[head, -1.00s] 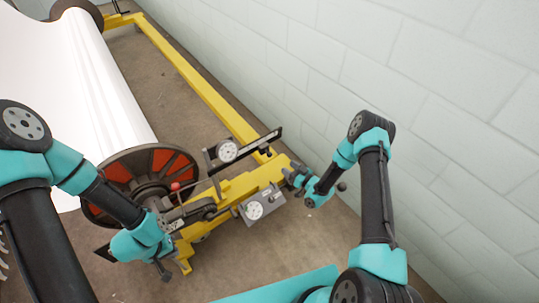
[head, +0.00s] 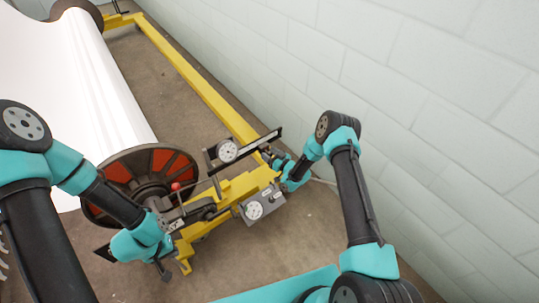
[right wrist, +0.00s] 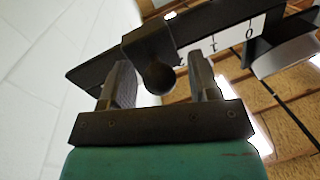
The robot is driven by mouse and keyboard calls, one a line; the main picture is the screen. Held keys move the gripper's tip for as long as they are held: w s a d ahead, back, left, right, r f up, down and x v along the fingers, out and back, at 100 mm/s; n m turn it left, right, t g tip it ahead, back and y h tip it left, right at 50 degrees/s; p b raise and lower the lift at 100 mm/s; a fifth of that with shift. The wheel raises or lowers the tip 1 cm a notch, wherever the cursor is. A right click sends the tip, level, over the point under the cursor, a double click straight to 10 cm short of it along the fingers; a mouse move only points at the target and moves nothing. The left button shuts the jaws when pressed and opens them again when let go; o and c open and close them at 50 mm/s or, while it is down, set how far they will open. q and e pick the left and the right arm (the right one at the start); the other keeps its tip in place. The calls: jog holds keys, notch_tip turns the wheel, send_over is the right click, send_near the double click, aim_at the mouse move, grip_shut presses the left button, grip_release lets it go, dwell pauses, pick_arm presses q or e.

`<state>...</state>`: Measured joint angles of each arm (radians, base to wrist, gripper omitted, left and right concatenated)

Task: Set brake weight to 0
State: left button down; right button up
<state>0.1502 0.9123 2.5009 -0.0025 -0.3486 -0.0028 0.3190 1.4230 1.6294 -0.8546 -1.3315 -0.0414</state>
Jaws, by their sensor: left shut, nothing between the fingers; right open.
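In the right wrist view, the brake weight (right wrist: 150,45), a black block with a round knob, sits on the dark scale bar (right wrist: 205,22). It stands to the left of the marks 1 and 0 on the white scale strip (right wrist: 232,36). My right gripper (right wrist: 160,82) is open, its two fingers on either side of the knob; I cannot tell whether they touch it. In the head view, my right gripper (head: 270,153) is at the right part of the black lever bar (head: 246,144) and hides the weight. My left gripper (head: 196,212) is shut and empty beside the brake drum.
The brake drum (head: 120,168) with red panels stands at the left, with a red-knobbed lever (head: 175,187) near it. Two dials (head: 228,151) (head: 254,210) sit on the yellow frame (head: 205,95). A pale block wall (head: 430,90) bounds the right side.

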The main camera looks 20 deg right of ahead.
jog(key=shift+c, duration=0.3)
grip_shut()
jog(key=s+a, duration=0.4)
jog(key=a, duration=0.8)
jog(key=shift+s+a, duration=0.15)
jog(key=shift+s, duration=0.15)
jog(key=shift+o, duration=0.3)
grip_release()
jog(key=v, duration=1.7)
